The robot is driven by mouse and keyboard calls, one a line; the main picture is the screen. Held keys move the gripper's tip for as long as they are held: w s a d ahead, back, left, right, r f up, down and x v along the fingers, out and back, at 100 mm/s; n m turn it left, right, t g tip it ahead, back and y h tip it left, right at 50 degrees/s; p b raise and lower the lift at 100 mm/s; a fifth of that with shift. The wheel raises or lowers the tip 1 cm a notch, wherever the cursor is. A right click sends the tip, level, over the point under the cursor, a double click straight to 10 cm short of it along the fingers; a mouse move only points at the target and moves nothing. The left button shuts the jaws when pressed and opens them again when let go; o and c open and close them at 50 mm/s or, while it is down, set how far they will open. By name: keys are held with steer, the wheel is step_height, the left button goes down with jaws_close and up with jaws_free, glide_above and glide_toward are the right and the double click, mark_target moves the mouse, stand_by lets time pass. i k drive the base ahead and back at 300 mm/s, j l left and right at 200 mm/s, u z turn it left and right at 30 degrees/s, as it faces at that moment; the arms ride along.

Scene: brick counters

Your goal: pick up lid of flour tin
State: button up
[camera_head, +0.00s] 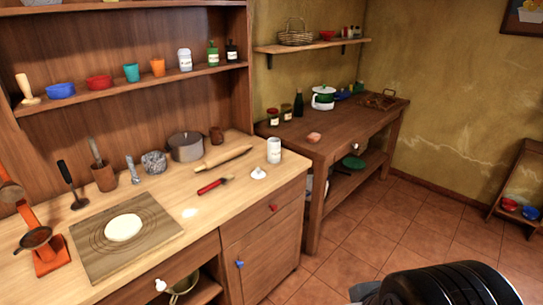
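A white tin (274,150) with a small label stands upright near the right end of the light wooden counter (222,205). It may be the flour tin, but the label is too small to read. A small white lid with a knob (258,173) lies on the counter just in front and to the left of the tin, apart from it. My gripper's fingers do not show. Only a dark rounded part of my arm shows at the bottom right, with a grey piece beside it, well away from the lid.
A red-handled tool (214,185), a rolling pin (222,158) and a grey pot (186,147) are near the lid. A board with dough (124,227) lies to the left. A lower dark table (340,140) stands to the right. The tiled floor (375,225) is open.

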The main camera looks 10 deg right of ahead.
mark_target(258, 174)
steer(key=i+l, duration=0.1)
steer(key=i, duration=0.45)
steer(key=i+l+u, duration=0.1)
steer(key=i, duration=0.45)
steer(key=i+l, duration=0.1)
steer(key=i, duration=0.4)
steer(key=i+l+u, duration=0.1)
steer(key=i, duration=0.45)
